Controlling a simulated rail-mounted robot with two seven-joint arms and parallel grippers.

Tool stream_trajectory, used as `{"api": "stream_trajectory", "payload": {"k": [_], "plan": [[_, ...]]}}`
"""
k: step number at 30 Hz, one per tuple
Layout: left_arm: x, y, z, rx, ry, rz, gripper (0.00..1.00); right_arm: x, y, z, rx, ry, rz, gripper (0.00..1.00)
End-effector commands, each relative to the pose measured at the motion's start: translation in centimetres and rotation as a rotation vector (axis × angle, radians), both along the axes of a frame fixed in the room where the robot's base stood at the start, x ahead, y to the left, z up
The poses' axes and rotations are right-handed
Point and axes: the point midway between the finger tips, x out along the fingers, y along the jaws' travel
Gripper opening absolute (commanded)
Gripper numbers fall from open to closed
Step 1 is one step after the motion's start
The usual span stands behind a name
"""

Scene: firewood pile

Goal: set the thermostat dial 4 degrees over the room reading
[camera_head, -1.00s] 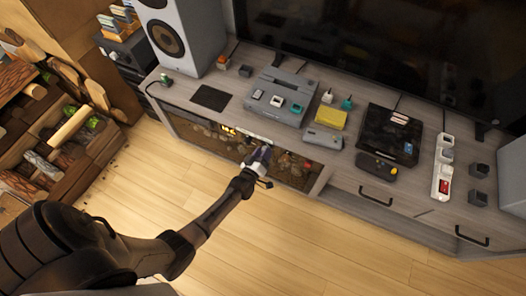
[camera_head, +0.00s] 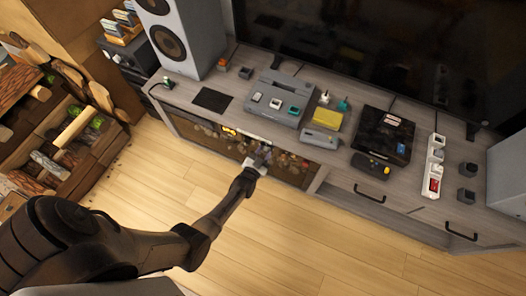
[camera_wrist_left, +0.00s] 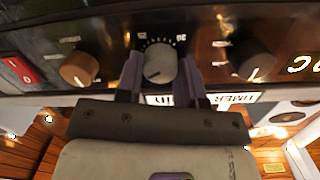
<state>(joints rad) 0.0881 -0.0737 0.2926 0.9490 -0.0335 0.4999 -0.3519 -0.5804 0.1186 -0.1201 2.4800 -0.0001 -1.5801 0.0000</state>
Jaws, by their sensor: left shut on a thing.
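The heater panel (camera_head: 200,135) is set in the front of the TV cabinet, with a small lit yellow display (camera_head: 229,131) too blurred to read. In the left wrist view, a round grey dial (camera_wrist_left: 160,62) with a ring of tick marks sits in the dark control strip. My left gripper (camera_wrist_left: 162,68) has one finger on each side of this dial and is shut on it. In the head view my left gripper (camera_head: 260,158) is at the panel's upper edge, and the arm hides the dial. My right gripper is out of view.
A brown knob (camera_wrist_left: 80,69), another dark knob (camera_wrist_left: 250,62) and a red switch (camera_wrist_left: 20,70) flank the dial. Consoles (camera_head: 280,97) and a power strip (camera_head: 434,165) lie on the cabinet top. Firewood (camera_head: 75,128) is stacked at left. The floor in front is clear.

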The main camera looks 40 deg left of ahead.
Motion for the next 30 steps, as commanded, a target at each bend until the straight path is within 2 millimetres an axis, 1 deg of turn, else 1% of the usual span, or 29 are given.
{"api": "stream_trajectory", "payload": {"k": [7,18,30], "plan": [[0.08,-0.13,0.05,0.222,0.068,0.001,0.11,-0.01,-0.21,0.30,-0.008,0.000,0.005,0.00],[0.09,-0.28,-0.13,0.558,0.169,0.000,0.11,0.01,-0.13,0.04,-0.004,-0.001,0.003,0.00],[0.12,-0.31,-0.22,0.850,0.259,0.000,0.11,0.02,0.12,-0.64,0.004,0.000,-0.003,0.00]]}}
